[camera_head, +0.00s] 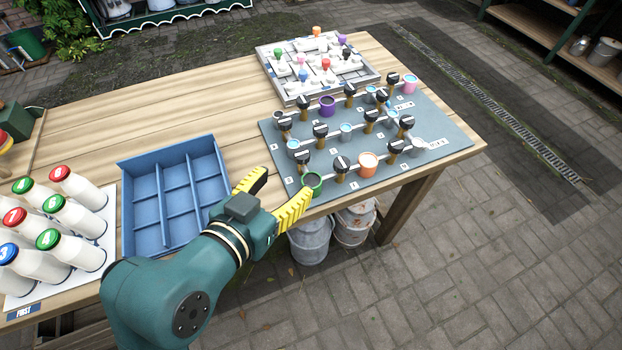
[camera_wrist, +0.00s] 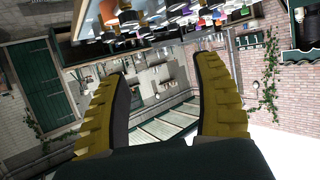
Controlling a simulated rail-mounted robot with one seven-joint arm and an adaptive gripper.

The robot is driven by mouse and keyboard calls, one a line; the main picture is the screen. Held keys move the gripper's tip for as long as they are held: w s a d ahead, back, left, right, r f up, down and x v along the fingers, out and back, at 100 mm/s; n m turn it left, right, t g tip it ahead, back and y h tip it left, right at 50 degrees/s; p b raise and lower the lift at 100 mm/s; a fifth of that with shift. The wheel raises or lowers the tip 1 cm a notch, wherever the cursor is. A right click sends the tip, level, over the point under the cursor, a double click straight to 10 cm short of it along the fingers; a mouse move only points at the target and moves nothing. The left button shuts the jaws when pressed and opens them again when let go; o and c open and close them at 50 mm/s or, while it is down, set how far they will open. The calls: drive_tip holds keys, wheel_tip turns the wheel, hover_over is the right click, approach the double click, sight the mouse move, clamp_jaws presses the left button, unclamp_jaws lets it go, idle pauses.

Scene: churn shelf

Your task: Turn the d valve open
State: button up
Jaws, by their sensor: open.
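A blue-grey valve board (camera_head: 437,118) lies at the right end of the wooden table. Several black-handled valves on brass-coloured stems stand on it among coloured cups, joined by pale pipes. Small white label tags are on the board, but their letters are too small to read, so I cannot tell which valve is d. My gripper (camera_head: 285,184), with yellow fingers, is open and empty at the board's left front corner, near a green-rimmed cup (camera_head: 312,182). In the wrist view, the open fingers (camera_wrist: 160,75) frame only background; the handles and cups show upside down along the top edge.
A blue divided crate (camera_head: 130,205) stands left of my gripper, and several white bottles with coloured caps (camera_head: 66,215) stand further left. A grey tray (camera_head: 290,92) with white pipe pieces and coloured knobs is behind the board. Metal cans (camera_head: 310,245) stand under the table.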

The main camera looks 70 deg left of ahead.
sight(301, 155)
drive_tip(key=shift+n+g+y, duration=0.3)
drive_tip(key=shift+n+g, duration=0.1)
drive_tip(key=s+f+b+x, duration=0.1)
drive_tip(key=x, duration=0.4)
drive_tip(key=s+a+b+x, duration=0.1)
drive_tip(key=b+x, duration=0.1)
drive_tip(key=x, duration=0.4)
drive_tip(key=f+b+x, duration=0.1)
drive_tip(key=b+x, duration=0.1)
drive_tip(key=x, duration=0.4)
drive_tip(key=shift+s+a+f, duration=0.2)
drive_tip(key=shift+s+f, duration=0.15)
drive_tip(key=c, duration=1.2)
